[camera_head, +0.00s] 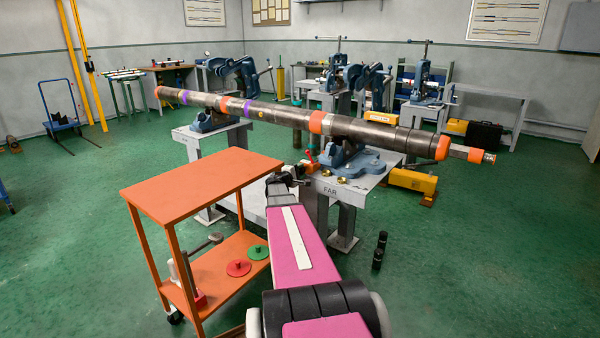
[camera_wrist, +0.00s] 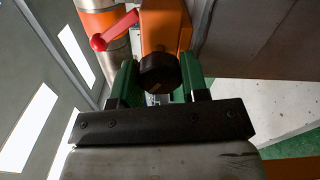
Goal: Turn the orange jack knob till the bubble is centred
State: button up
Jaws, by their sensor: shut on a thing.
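An orange jack (camera_wrist: 165,25) fills the top middle of the wrist view, with a dark round knob (camera_wrist: 158,74) on its near side. My gripper (camera_wrist: 159,80) has its green fingers on both sides of this knob and is shut on it. In the head view my gripper (camera_head: 300,178) is small beside the orange jack (camera_head: 310,167), under the long pipe (camera_head: 275,112). A yellow level (camera_head: 381,118) sits on top of the pipe; its bubble is too small to read.
A red lever (camera_wrist: 112,32) with a ball end is close to the left finger. The blue vise (camera_head: 350,160) stands on a grey table marked FAR (camera_head: 345,190). An orange cart (camera_head: 200,180) stands left of my arm. Open green floor lies at right.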

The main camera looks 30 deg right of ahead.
jog(key=shift+f+n, duration=0.1)
jog(key=shift+n, duration=0.8)
jog(key=o, duration=0.9)
jog(key=shift+o, duration=0.2)
jog(key=v, duration=1.1)
